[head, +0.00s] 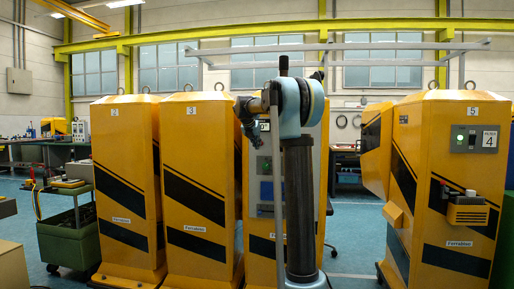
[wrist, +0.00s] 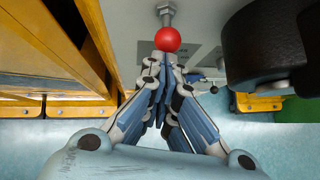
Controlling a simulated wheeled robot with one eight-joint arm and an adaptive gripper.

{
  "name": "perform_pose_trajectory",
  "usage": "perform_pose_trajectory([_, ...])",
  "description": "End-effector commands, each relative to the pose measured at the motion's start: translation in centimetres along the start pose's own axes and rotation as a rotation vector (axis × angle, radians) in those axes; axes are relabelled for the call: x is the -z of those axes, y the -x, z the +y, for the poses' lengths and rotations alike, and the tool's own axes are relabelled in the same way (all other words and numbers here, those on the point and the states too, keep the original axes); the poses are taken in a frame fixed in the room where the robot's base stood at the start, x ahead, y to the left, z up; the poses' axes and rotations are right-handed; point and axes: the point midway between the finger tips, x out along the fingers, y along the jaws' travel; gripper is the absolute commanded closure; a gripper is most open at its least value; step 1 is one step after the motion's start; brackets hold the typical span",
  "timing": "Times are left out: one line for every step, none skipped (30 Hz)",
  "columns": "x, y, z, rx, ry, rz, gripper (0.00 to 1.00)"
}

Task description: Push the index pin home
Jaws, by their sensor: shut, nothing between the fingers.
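The index pin shows in the wrist view as a round red knob (wrist: 167,39) on a metal shank (wrist: 166,15), which comes out of a pale grey panel (wrist: 205,20). My gripper (wrist: 162,60) is shut and empty, its fingertips together just below the red knob in the picture. The tips look very close to the knob; I cannot tell whether they touch it. In the head view my gripper (head: 249,122) hangs left of my arm, before the middle yellow cabinet (head: 260,248). The knob cannot be made out there.
A thick black cylinder (wrist: 265,45) is close on the right in the wrist view. A small lever with a black ball (wrist: 213,89) sits beyond the fingers. Yellow framework (wrist: 60,50) borders the left. More yellow cabinets (head: 198,180) stand beside; blue floor (head: 352,240) is open between cabinets.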

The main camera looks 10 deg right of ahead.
Motion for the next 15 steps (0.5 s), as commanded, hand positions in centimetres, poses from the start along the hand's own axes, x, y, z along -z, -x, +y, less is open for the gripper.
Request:
perform_pose_trajectory([0.3,0.3,0.1,0.000,0.001,0.001,1.00])
perform_pose_trajectory([0.6,0.5,0.1,0.000,0.001,0.001,1.00])
perform_pose_trajectory([0.9,0.8,0.1,0.000,0.001,0.001,1.00])
perform_pose_trajectory([1.1,1.0,0.2,0.000,0.000,0.002,1.00])
perform_pose_trajectory([1.5,1.3,0.3,-0.001,0.000,0.002,1.00])
perform_pose_trajectory([2.0,1.7,0.4,-0.001,0.001,0.002,1.00])
perform_pose_trajectory([2.3,2.0,0.5,-0.002,0.001,0.002,1.00])
perform_pose_trajectory([2.2,2.8,0.5,-0.002,0.002,0.002,1.00])
perform_pose_trajectory([2.1,3.6,0.5,-0.001,0.001,0.001,1.00])
perform_pose_trajectory([2.1,4.2,0.5,-0.001,0.001,0.002,1.00])
perform_pose_trajectory([2.1,4.8,0.4,0.000,0.001,0.002,1.00])
perform_pose_trajectory([2.1,5.6,0.4,0.000,0.001,0.002,1.00])
perform_pose_trajectory([2.1,6.2,0.4,0.000,0.001,0.002,1.00])
perform_pose_trajectory([2.1,6.7,0.3,0.000,0.001,0.002,1.00])
perform_pose_trajectory([2.1,7.5,0.3,0.001,0.000,0.002,1.00])
